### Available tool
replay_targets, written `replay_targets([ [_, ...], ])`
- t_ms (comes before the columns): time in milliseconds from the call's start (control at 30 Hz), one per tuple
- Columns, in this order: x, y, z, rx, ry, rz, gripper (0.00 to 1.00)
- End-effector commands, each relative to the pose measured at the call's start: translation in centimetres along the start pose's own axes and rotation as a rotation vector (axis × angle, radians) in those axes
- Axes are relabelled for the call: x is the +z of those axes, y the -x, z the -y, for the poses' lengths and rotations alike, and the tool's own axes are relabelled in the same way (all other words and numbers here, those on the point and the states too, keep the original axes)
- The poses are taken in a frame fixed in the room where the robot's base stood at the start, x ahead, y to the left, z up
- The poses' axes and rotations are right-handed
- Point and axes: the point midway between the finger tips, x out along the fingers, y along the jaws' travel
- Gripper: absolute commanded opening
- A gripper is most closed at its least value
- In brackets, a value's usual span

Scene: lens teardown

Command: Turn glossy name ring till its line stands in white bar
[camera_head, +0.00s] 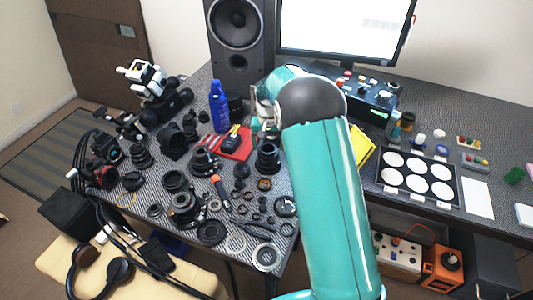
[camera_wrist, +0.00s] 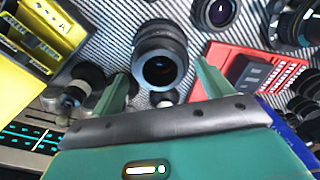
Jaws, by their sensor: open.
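A black lens (camera_wrist: 160,42) stands between my fingers in the wrist view, its round front with a grey-blue rim and dark glass facing the camera. My gripper (camera_wrist: 162,74) is open, with one teal finger on each side of the lens and a visible gap to it. In the head view my gripper (camera_head: 264,126) is over the table, partly hidden by my arm. A black lens (camera_head: 268,158) stands just below it there; I cannot tell if it is the same one. The glossy name ring, its line and the white bar cannot be made out.
Many lens parts crowd the table's front. A yellow item (camera_head: 361,146) and a tray of white discs (camera_head: 390,190) lie right of my arm.

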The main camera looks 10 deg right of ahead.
Motion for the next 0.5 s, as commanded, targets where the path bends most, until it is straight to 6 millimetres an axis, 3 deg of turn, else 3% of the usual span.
replay_targets([
  [500,-0.1,10.3,0.0,-0.001,-0.001,-0.005,0.78],
])
